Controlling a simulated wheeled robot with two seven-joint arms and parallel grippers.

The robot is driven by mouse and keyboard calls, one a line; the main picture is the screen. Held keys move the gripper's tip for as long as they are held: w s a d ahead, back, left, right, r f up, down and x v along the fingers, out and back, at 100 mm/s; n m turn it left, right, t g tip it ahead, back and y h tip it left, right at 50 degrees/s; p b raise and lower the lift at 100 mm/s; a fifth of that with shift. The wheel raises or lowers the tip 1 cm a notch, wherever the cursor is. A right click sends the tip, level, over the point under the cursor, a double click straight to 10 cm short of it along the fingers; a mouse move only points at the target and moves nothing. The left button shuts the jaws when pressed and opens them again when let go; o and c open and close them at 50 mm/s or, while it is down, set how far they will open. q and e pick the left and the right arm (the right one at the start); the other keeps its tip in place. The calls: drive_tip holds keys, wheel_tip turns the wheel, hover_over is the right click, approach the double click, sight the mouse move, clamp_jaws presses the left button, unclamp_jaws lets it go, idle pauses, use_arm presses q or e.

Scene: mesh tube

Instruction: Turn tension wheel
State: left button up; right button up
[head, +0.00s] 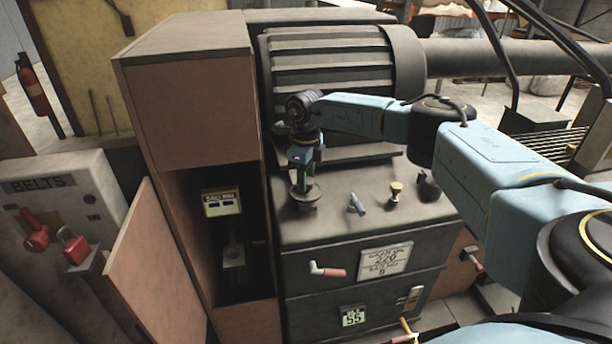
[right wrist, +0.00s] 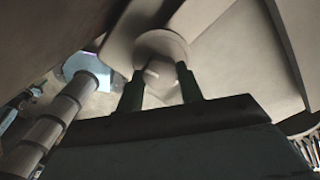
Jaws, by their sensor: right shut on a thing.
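My right gripper (head: 304,181) points down onto a small round grey wheel (head: 304,199) on the sloping top of the machine's control panel. In the right wrist view the two dark green fingers of my right gripper (right wrist: 160,82) stand on either side of a raised hub on the wheel's round disc (right wrist: 163,46). The gripper is shut on the wheel. The fingers partly cover the wheel in both views. No marking on the wheel is readable. My left gripper is not in view.
Right of the wheel are a blue-tipped lever (head: 356,204), a yellow-topped knob (head: 396,190) and a dark knob (head: 428,186). A ribbed motor housing (head: 335,75) rises behind. An open cabinet door (head: 150,265) and a belts box (head: 62,210) with red handles stand left.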

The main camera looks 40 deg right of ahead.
drive_tip(key=m+p, duration=0.3)
drive_tip(key=m, duration=0.1)
drive_tip(key=shift+r, duration=0.2)
drive_tip(key=m+p, duration=0.4)
drive_tip(key=m, duration=0.2)
drive_tip(key=m+p, duration=0.3)
drive_tip(key=m, duration=0.2)
drive_tip(key=shift+m+p, duration=0.3)
drive_tip(key=shift+p, duration=0.1)
drive_tip(key=shift+w+m+p, duration=0.1)
drive_tip(key=shift+m+p, duration=0.95)
drive_tip(key=shift+m, duration=0.95)
drive_tip(key=shift+d, duration=0.1)
drive_tip(key=o, duration=1)
drive_tip(key=shift+f, duration=0.15)
